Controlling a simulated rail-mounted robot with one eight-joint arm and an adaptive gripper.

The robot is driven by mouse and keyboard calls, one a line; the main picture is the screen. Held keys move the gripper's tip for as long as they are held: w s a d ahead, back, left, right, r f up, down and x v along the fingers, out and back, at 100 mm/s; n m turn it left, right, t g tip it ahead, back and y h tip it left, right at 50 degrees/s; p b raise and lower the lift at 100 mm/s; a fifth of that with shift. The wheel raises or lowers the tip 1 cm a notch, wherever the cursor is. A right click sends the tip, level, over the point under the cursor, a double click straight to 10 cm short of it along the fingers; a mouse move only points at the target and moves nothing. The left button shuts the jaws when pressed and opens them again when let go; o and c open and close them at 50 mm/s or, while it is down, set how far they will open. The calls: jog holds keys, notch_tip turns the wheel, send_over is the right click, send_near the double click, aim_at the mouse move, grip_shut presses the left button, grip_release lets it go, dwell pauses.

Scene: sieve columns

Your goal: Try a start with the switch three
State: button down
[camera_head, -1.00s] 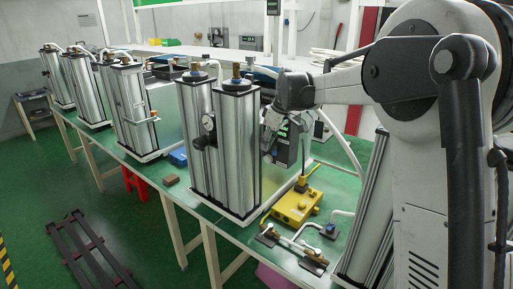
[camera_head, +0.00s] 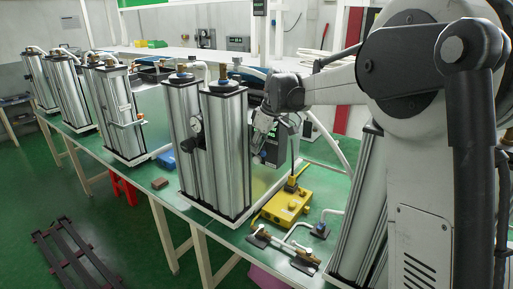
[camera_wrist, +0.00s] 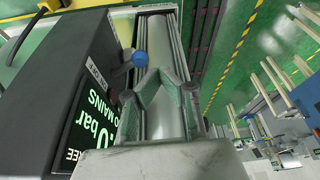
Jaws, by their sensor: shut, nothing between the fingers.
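The dark control box (camera_wrist: 85,85) has a lit green display (camera_wrist: 90,135) reading "bar" and "NO MAINS", and a partly cut label ending in "REE". A blue-tipped switch (camera_wrist: 140,59) sticks out from its face beside a small white label (camera_wrist: 97,72).
A tall silver twin column (camera_head: 227,150) with a gauge stands just left of my gripper. A yellow box (camera_head: 286,208) with a yellow-based post and brass-coloured fittings (camera_head: 268,232) sit in front on the green table (camera_head: 195,208). More columns (camera_head: 118,115) stand farther left.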

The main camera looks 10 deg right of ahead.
jog(key=w+p+v, duration=0.2)
jog(key=p+v, duration=0.2)
jog(key=v, duration=0.5)
jog(key=shift+s+d+r+p, duration=0.4)
jog(key=shift+d+r, duration=0.05)
jog(key=s+d+f+m+t+h+b, duration=0.2)
jog(key=s+m+b, duration=0.3)
jog(key=s, duration=1.6)
jog(key=s+d+f+m+t+b, duration=0.1)
jog(key=s+f+m+b, duration=0.1)
jog(key=s+f, duration=0.4)
jog(key=s+d+f+m+t+h+b, duration=0.1)
jog(key=s+f+m+b, duration=0.1)
jog(key=s+f, duration=0.5)
jog(key=s+m, duration=0.1)
jog(key=s, duration=0.5)
jog(key=shift+d+t+b, duration=0.25)
jog(key=shift+t+b, duration=0.1)
jog(key=shift+t, duration=0.05)
jog(key=shift+f, duration=0.15)
